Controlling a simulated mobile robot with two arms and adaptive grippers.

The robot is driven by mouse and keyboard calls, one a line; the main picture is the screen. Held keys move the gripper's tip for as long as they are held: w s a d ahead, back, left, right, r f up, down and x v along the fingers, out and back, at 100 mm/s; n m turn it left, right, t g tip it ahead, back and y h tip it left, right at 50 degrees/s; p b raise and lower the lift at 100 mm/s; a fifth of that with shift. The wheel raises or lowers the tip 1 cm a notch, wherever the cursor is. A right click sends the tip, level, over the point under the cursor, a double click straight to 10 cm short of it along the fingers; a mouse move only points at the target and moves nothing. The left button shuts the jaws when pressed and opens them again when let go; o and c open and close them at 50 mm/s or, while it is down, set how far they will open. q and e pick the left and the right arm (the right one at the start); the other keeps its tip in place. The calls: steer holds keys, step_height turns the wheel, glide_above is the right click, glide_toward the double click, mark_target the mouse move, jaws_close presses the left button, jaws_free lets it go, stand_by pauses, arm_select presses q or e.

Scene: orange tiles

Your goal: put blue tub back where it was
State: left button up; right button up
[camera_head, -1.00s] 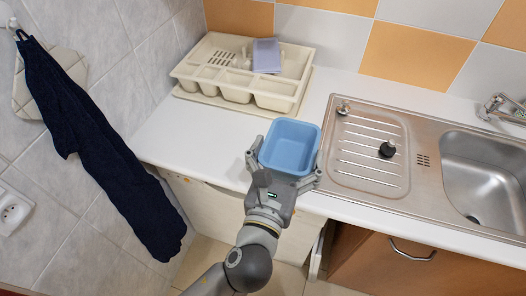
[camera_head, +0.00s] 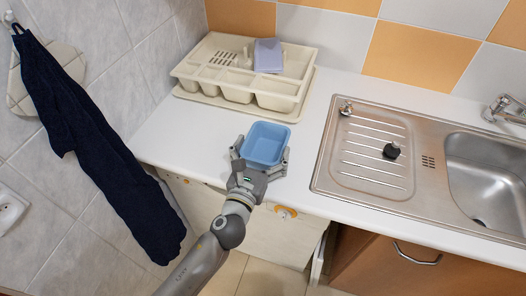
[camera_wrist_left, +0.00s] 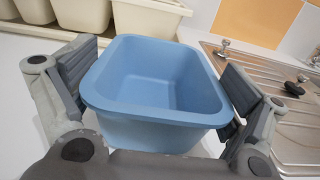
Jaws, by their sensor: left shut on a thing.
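The blue tub (camera_head: 265,144) is an open, upright, empty rectangular container. It is at the front part of the white counter, left of the sink. My left gripper (camera_head: 261,160) is shut on the tub, with a finger at each side. In the left wrist view the tub (camera_wrist_left: 155,85) fills the middle between the two finger pads. I cannot tell whether its base touches the counter. My right gripper is not in view.
A cream dish rack (camera_head: 240,75) with a grey-blue cloth (camera_head: 268,55) stands at the back left. The steel sink (camera_head: 372,155) with a black plug (camera_head: 391,150) is to the right. White counter (camera_head: 200,125) is free left of the tub. A dark towel (camera_head: 95,140) hangs at left.

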arm_select(q)
steer(key=shift+f, duration=0.15)
steer(key=o, duration=0.8)
steer(key=shift+r, duration=0.25)
steer(key=shift+b+v, duration=1.2)
steer(key=shift+v, duration=4.85)
